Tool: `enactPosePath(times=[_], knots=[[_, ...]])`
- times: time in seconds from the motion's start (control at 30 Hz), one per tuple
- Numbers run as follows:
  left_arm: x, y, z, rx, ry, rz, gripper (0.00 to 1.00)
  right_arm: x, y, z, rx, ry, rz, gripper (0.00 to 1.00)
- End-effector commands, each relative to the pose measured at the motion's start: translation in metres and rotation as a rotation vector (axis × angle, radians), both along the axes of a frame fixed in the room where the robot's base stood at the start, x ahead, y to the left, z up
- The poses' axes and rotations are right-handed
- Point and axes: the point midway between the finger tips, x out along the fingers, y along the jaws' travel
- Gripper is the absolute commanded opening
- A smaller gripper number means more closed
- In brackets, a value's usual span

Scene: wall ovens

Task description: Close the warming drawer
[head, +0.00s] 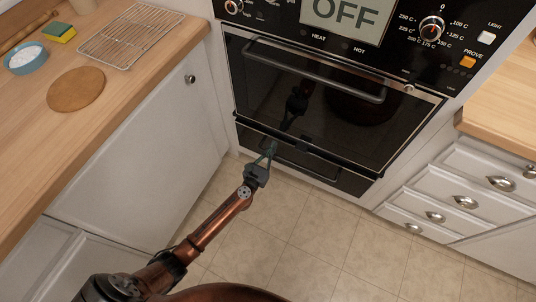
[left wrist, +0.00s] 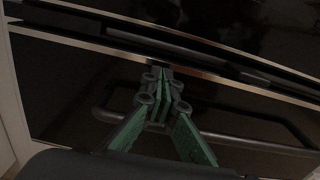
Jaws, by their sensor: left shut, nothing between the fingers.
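The warming drawer (head: 312,172) is the low black front under the oven door, with a dark bar handle. In the left wrist view its glossy front (left wrist: 75,95) fills the middle, with the handle (left wrist: 255,140) running behind my fingers. A dark band lies between its metal-trimmed top edge and the oven above; I cannot tell how far out the drawer stands. My left gripper (head: 272,147) is shut and empty, its green fingers pointing at the upper part of the drawer front. In the left wrist view the fingertips (left wrist: 164,73) are close to the top edge; contact is unclear.
The oven door (head: 300,95) above is shut, with a long bar handle (head: 315,70). A white cabinet (head: 140,165) stands left and white drawers (head: 470,190) stand right. The tiled floor (head: 310,235) in front is clear.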

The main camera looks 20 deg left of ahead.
Motion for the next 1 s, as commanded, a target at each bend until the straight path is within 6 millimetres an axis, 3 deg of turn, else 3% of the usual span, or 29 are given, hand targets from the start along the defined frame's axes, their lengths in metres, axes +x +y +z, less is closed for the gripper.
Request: enactPosePath(times=[0.47,0.7,1.0], knots=[[0.008,0.000,0.000,-0.001,0.000,0.000,0.00,0.002,0.002,-0.003,0.007,-0.012,-0.001,0.68],[0.032,-0.002,0.000,-0.002,-0.001,0.001,0.00,0.006,0.005,-0.009,0.017,-0.037,-0.007,0.68],[0.034,-0.002,0.002,0.000,-0.002,-0.001,0.00,0.004,0.006,-0.013,0.019,-0.033,-0.006,0.68]])
